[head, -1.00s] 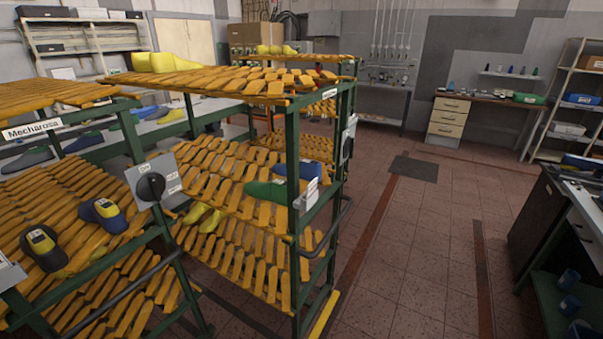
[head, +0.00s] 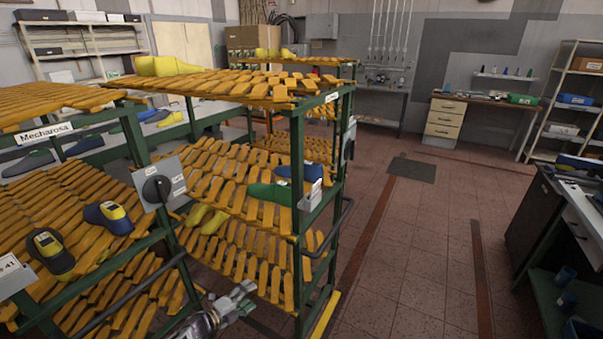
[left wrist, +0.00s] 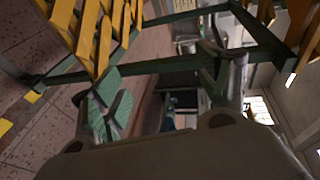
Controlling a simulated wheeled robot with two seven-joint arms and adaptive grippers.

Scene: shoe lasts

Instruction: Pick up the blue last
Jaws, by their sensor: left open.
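A plain blue last (head: 298,172) lies on the middle shelf of the front rack, near its right end. A green last (head: 270,192) lies just in front of it and partly covers it. My left gripper (head: 246,298) is at the bottom of the head view, below and in front of these lasts, apart from them. Its two fingers show spread with nothing between them in the left wrist view (left wrist: 170,88). No last is visible in the left wrist view. My right gripper is in neither view.
The floor (head: 420,240) right of the rack is clear.

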